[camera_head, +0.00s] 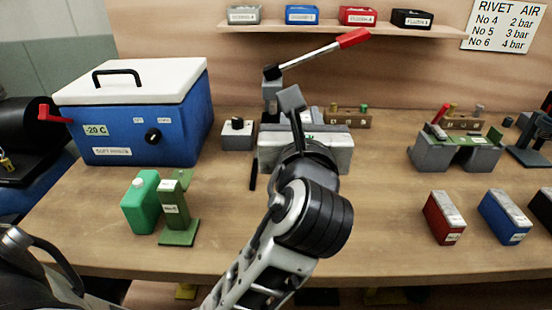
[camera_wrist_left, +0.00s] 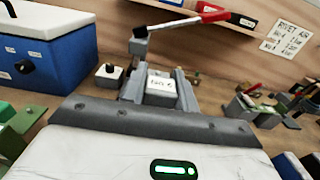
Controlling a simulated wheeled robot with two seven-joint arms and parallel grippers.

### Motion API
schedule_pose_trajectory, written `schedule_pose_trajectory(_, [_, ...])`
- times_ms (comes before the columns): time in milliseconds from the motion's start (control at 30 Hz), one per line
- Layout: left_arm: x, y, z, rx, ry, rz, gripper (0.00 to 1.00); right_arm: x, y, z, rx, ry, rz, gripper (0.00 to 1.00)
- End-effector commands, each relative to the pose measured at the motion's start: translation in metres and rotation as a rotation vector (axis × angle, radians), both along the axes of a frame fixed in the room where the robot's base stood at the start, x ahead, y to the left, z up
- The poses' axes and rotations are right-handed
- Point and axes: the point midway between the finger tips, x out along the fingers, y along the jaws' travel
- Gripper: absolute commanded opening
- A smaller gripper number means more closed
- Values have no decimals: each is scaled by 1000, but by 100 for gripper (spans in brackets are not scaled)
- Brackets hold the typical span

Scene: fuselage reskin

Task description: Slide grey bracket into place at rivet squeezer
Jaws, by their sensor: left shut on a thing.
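The rivet squeezer (camera_head: 271,92) stands at the back middle of the bench, its red-handled lever (camera_head: 354,38) raised to the right. It also shows in the left wrist view (camera_wrist_left: 139,48). My left gripper (camera_wrist_left: 162,78) points at its base, shut on a grey labelled block (camera_wrist_left: 161,86), which I take to be the grey bracket. The block lies between the two grey fingers, right in front of the squeezer. Whether it touches or sits in the squeezer cannot be told. In the head view my wrist hides the fingers and the block. My right gripper is not in view.
A blue cooler (camera_head: 140,125) and small grey box (camera_head: 237,134) stand left of the squeezer. A green bottle (camera_head: 140,203) and green stand (camera_head: 176,213) are front left. A grey fixture (camera_head: 430,152), red box (camera_head: 444,218) and blue box (camera_head: 504,216) are right.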

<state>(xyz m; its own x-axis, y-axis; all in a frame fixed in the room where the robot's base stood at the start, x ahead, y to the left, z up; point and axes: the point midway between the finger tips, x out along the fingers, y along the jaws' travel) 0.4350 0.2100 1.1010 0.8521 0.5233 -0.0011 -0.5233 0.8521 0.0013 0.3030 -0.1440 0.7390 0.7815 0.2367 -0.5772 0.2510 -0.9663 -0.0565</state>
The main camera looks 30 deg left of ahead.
Motion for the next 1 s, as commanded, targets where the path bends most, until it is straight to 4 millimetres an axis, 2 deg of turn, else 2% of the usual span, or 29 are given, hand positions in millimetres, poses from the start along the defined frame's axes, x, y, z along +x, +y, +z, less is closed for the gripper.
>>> schedule_pose_trajectory(33, [6,13,-7,6,-1,5,0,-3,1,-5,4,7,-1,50])
schedule_pose_trajectory(200, [27,48,-25,5,-2,5,0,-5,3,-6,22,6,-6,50])
schedule_pose_trajectory(300, [35,61,-48,3,1,2,0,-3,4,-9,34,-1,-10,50])
schedule_pose_trajectory(400, [41,71,-62,2,-1,1,0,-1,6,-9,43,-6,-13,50])
schedule_pose_trajectory(700, [51,88,-84,2,-1,1,0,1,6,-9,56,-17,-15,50])
schedule_pose_trajectory(833, [51,88,-106,-1,-1,-2,0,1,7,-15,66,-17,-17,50])
schedule_pose_trajectory(1000, [51,88,-113,0,-4,-1,0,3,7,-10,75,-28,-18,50])
